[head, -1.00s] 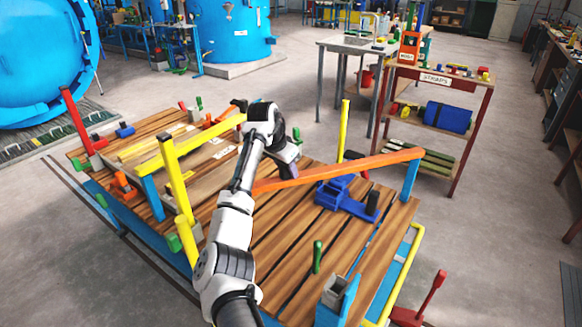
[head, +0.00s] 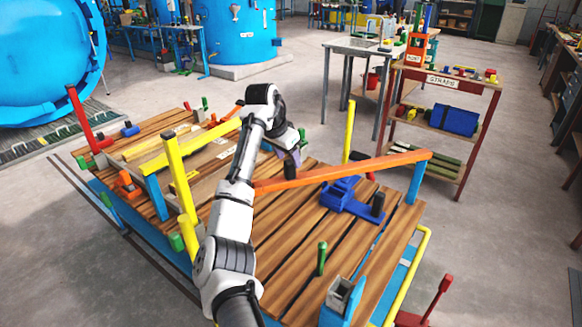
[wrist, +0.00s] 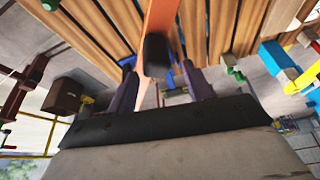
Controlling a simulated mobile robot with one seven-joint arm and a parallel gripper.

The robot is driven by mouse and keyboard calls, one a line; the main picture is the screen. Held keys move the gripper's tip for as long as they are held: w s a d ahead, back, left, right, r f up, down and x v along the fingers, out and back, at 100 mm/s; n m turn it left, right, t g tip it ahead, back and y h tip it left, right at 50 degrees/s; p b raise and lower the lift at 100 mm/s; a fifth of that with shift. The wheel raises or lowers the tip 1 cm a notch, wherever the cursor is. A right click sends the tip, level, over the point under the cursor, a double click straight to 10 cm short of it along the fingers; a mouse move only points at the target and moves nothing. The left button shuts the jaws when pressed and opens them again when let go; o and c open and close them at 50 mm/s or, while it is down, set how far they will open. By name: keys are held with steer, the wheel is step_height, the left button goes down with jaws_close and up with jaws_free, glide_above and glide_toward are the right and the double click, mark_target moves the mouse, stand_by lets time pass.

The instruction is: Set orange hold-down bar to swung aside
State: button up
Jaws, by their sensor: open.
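The orange hold-down bar (head: 345,171) slants across the right part of the slatted wooden deck (head: 290,225). Its right end meets a blue post (head: 416,180); its left end is hidden behind my arm. My gripper (head: 292,158) is over the deck beyond the bar in the head view, mostly hidden by my wrist. In the wrist view my gripper (wrist: 163,88) is open, with two purple fingers apart. The orange bar (wrist: 162,18), with a black end piece (wrist: 156,56), shows between the fingers in the picture; I cannot tell its depth or any contact.
A yellow bar (head: 195,145) and yellow post (head: 178,175) stand left of my arm. A blue clamp-like fixture (head: 340,195) and green handle (head: 321,258) lie right of it. A red-framed cart (head: 445,82) stands behind. Floor right of the deck is mostly clear.

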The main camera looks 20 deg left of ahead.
steer(key=b+v, duration=0.1)
steer(key=v, duration=0.8)
steer(key=shift+w, duration=0.1)
